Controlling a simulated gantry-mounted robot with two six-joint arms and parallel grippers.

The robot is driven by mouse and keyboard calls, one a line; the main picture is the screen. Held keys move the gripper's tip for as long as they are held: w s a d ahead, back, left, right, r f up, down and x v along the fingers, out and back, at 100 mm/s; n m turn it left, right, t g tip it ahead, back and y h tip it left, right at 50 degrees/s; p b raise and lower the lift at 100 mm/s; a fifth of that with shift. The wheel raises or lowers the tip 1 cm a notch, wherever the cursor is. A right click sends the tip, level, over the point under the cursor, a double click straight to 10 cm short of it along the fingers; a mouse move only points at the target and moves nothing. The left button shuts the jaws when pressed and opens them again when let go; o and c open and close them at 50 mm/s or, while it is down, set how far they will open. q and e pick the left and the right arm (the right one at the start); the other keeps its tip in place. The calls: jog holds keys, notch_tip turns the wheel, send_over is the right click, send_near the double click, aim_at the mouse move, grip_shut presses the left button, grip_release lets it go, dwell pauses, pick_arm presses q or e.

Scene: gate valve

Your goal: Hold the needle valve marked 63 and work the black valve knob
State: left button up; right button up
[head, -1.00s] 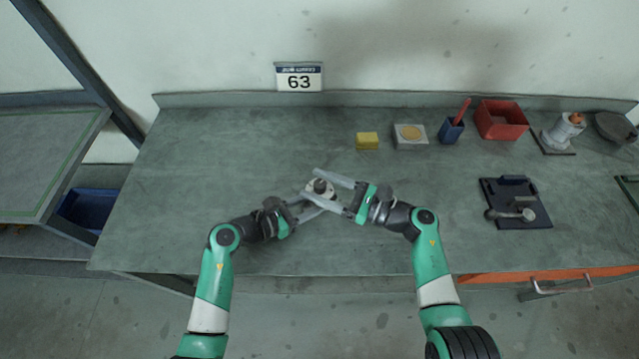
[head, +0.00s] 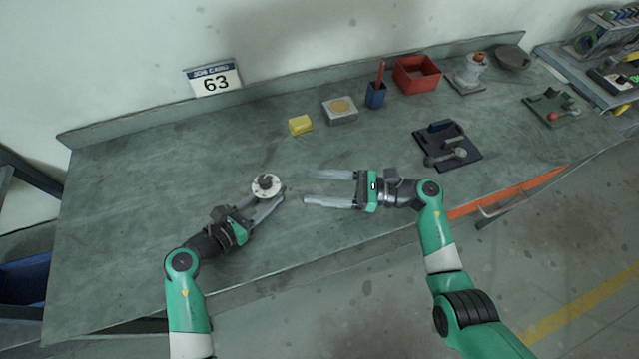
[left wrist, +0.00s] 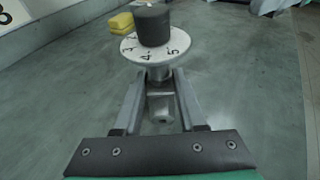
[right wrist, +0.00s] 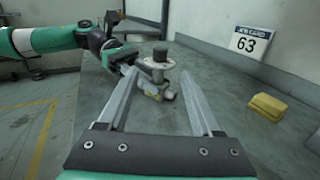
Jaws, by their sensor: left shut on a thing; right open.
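The needle valve (head: 265,186) has a white numbered dial (left wrist: 150,50) with a black knob (left wrist: 153,24) on top. It stands upright, and my left gripper (head: 268,207) is shut on its body below the dial. In the right wrist view the valve (right wrist: 158,68) shows with its black knob upward. My right gripper (head: 306,187) is open and empty, to the right of the valve, its fingers pointing toward it but apart from it. The sign marked 63 (head: 213,78) stands at the back of the bench.
A yellow block (head: 300,125), a grey block with a round yellow top (head: 340,110), a blue cup with a red stick (head: 376,95) and a red bin (head: 416,75) line the back. A dark fixture (head: 447,148) lies right of my right gripper. The bench (head: 130,190) is clear on the left.

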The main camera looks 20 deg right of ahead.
dwell(0.4)
jog(key=w+d+r+m+t+h, duration=0.1)
jog(key=w+d+m+t+h, duration=0.3)
jog(key=w+m+t, duration=0.15)
jog(key=t+h, duration=0.2)
send_near(260, 178)
jog(key=shift+d+f+m, duration=0.1)
jog(key=shift+f+m, duration=0.15)
jog(key=shift+f, duration=0.15)
jog(key=x, duration=1.2)
jog(key=shift+w+f, duration=0.15)
grip_shut()
